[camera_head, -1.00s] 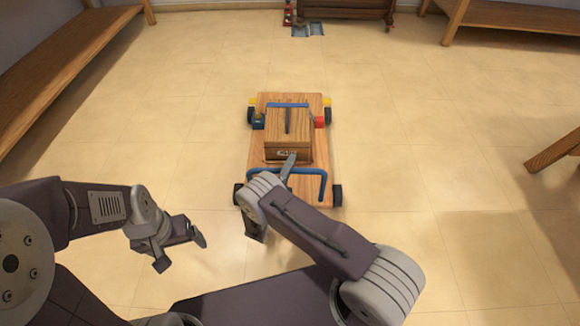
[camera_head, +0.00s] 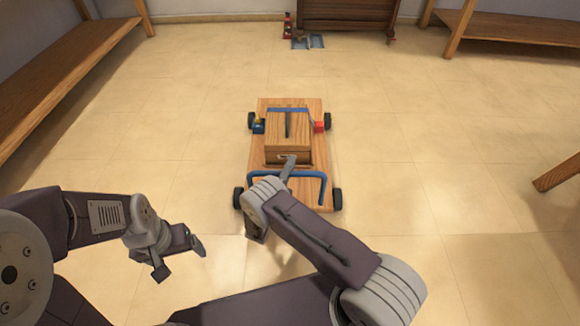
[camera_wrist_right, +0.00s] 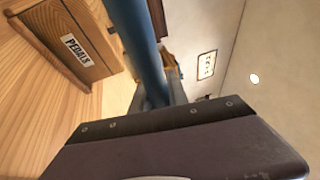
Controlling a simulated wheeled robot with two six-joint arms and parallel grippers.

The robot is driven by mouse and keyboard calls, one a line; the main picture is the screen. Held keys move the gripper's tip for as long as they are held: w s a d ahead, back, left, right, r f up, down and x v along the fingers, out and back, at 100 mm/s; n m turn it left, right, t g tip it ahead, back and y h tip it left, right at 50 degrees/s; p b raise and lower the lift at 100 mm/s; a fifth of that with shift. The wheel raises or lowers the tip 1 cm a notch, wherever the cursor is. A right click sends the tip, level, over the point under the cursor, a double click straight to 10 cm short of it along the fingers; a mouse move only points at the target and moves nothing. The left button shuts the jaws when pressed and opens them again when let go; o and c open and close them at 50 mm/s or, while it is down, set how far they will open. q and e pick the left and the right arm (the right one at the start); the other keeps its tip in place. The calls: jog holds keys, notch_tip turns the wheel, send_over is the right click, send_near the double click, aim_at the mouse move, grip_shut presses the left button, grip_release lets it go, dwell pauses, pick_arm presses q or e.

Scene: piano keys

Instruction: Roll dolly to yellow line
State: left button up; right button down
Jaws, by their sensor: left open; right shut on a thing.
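The wooden dolly (camera_head: 320,154) stands on the floor ahead with dark wheels at its corners. A blue handle (camera_head: 318,182) rises at its near end. My right gripper (camera_head: 290,166) is at this end, shut on the blue handle bar, which also shows in the right wrist view (camera_wrist_right: 135,40). A wooden box (camera_head: 287,150) sits on the dolly; its label reads PEDALS in the right wrist view (camera_wrist_right: 76,50). My left gripper (camera_head: 182,263) is open and empty, above the floor left of the dolly. I cannot make out a yellow line on the floor now.
Small blue and red blocks (camera_head: 319,126) sit at the dolly's far corners. Wooden benches stand at the left (camera_head: 60,85) and far right (camera_head: 510,25). A dark wooden piece (camera_head: 345,15) stands at the back wall.

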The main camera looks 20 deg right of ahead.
jog(key=shift+w, duration=0.1)
jog(key=c, duration=1.3)
grip_release()
jog(key=p+v, duration=0.2)
jog(key=v, duration=0.7)
jog(key=shift+p, duration=0.35)
jog(key=shift+f, duration=0.1)
